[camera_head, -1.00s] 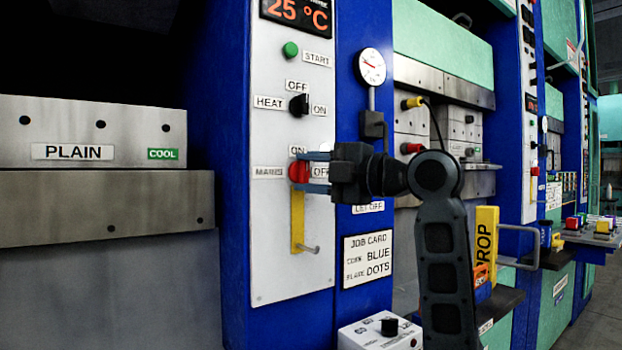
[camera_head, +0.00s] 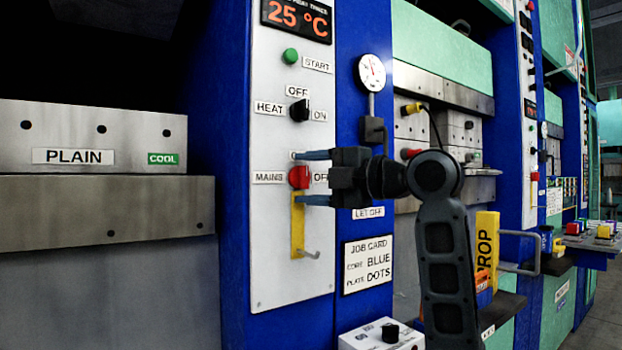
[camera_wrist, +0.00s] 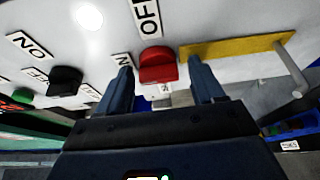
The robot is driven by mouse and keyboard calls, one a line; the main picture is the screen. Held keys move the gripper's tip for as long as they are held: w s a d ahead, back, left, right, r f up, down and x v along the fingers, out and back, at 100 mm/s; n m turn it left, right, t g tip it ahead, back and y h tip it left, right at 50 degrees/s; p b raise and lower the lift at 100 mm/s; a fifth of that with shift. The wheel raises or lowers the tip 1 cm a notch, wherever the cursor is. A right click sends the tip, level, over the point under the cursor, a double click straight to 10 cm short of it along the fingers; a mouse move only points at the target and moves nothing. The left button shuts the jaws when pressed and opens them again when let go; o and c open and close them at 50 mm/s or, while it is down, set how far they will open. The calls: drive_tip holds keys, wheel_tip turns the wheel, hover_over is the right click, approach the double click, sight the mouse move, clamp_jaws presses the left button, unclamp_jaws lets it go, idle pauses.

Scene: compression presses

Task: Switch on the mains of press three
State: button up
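The red mains knob (camera_head: 299,177) is on the white panel of the nearest press, beside a MAINS label (camera_head: 268,177) and a partly covered OFF label (camera_head: 321,177). The ON label above it is hidden by a finger in the head view. My gripper (camera_head: 295,178) is open, with one finger above the knob and one below. In the wrist view the knob (camera_wrist: 158,67) sits between the two spread fingers, with gaps on both sides. Which way the knob points is hard to tell. No press number is readable.
A yellow bar (camera_head: 298,225) with a metal peg hangs below the knob. Above are the black heat switch (camera_head: 299,110), green start button (camera_head: 290,55) and a 25 °C display (camera_head: 296,17).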

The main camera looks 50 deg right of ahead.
drive_tip(key=s, duration=0.7)
drive_tip(key=shift+s+d, duration=0.4)
idle(0.5)
